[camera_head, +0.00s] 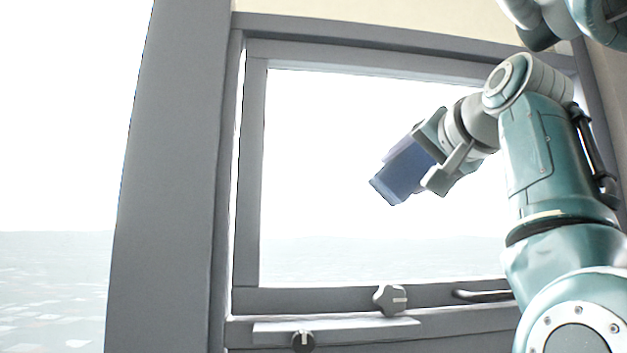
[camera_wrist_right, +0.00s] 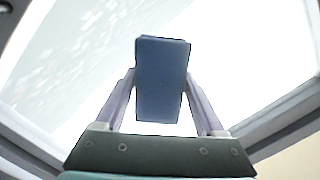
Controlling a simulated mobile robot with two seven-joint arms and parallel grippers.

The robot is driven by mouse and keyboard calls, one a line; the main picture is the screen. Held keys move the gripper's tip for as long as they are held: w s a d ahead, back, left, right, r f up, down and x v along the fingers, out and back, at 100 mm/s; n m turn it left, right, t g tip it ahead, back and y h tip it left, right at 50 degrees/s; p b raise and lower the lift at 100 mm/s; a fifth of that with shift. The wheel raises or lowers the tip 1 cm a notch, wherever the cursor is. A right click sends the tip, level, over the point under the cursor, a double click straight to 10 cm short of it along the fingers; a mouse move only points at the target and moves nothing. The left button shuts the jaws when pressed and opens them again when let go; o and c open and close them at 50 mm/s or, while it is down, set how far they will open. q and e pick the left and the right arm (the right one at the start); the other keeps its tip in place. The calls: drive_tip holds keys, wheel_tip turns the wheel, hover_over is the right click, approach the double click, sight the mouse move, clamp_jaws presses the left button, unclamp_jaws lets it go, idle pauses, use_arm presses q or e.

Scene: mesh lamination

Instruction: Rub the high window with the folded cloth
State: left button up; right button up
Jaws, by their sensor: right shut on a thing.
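The folded cloth (camera_head: 403,170) is a blue block held in my right gripper (camera_head: 428,165), in front of the pane in the head view. In the right wrist view the cloth (camera_wrist_right: 161,80) sits between the two fingers of the right gripper (camera_wrist_right: 161,95), which is shut on it. The high window (camera_head: 330,150) has a bright pane in a grey frame. The cloth is over the middle to right part of the pane; I cannot tell whether it touches the glass. My left gripper is not in view.
A grey knob (camera_head: 390,299) and a handle (camera_head: 484,295) are on the lower frame. A black knob (camera_head: 303,341) is below, by a flat grey strip (camera_head: 345,330). A wide grey post (camera_head: 170,180) stands left of the window. The left part of the pane is clear.

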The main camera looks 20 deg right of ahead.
drive_tip(key=shift+w+d+p, duration=0.2)
drive_tip(key=shift+w+p, duration=0.1)
drive_tip(key=shift+w, duration=0.5)
drive_tip(key=shift+d, duration=0.1)
drive_tip(key=shift+s+d, duration=0.3)
drive_tip(key=shift+d, duration=0.6)
drive_tip(key=shift+s+d, duration=0.25)
drive_tip(key=shift+d, duration=0.75)
drive_tip(key=shift+w, duration=0.15)
drive_tip(key=shift+w+a+p, duration=0.2)
drive_tip(key=shift+a+p, duration=0.05)
drive_tip(key=shift+a, duration=0.5)
drive_tip(key=shift+w+a+p, duration=0.2)
drive_tip(key=shift+a, duration=0.5)
drive_tip(key=shift+w+a+f, duration=0.1)
drive_tip(key=shift+w+a, duration=0.15)
drive_tip(key=shift+a, duration=0.45)
